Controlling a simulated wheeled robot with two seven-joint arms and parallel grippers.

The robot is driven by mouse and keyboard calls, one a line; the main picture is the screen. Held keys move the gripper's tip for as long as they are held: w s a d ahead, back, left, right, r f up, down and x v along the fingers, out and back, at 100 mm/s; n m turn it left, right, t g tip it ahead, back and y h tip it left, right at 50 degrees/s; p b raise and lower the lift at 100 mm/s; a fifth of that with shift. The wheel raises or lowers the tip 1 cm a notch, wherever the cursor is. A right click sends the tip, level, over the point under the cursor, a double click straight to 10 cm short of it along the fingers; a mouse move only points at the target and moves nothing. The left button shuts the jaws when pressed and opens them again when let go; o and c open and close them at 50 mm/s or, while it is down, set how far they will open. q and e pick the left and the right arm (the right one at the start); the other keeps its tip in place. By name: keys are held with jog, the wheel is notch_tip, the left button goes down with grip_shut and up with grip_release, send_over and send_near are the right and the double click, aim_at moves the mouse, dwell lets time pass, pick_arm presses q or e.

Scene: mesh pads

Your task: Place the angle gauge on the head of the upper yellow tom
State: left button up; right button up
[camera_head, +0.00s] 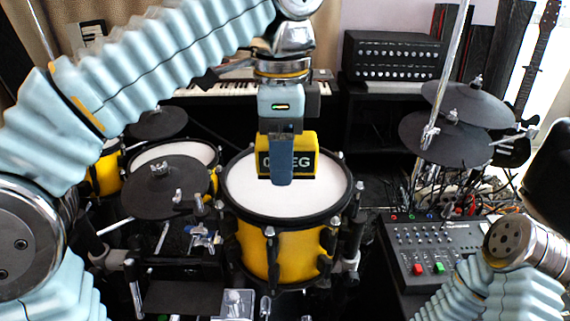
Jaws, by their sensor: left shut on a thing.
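The angle gauge (305,165) is a small yellow block with a dark face reading partly "0" and "EG". My left gripper (281,178) points down and is shut on it, with a blue finger covering the middle of its face. The gauge appears over the far half of the white head of the large yellow tom (270,255) in the centre. I cannot tell whether it touches the head. Another yellow drum (107,174) with a white head sits behind, to the left. My right gripper is out of view; only part of the right arm shows at lower right.
Black pads (165,190) stand left of the central tom, and cymbal pads (445,138) on a stand are at the right. A mixer (435,245) with red and green buttons lies at lower right. A keyboard (215,89) and black amplifier (393,58) are behind.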

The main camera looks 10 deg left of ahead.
pick_arm(q)
jog(key=shift+d+r, duration=0.15)
jog(key=shift+d, duration=0.05)
jog(key=shift+w, duration=0.2)
jog(key=w+f, duration=0.2)
jog(key=w, duration=0.1)
jog(key=w+a+f, duration=0.1)
jog(key=w+f, duration=0.2)
jog(key=w, duration=0.1)
jog(key=w+a+f, duration=0.1)
jog(key=w+f, duration=0.2)
jog(key=w, duration=0.1)
jog(key=shift+w+a, duration=0.2)
jog(key=shift+a, duration=0.05)
jog(key=shift+w+a+f, duration=0.1)
jog(key=shift+w+f, duration=0.3)
jog(key=shift+f, duration=0.05)
jog(key=f, duration=0.2)
jog(key=w+f, duration=0.1)
jog(key=f, duration=0.1)
jog(key=shift+a, duration=0.1)
jog(key=shift+w+f, duration=0.1)
jog(key=shift+f, duration=0.1)
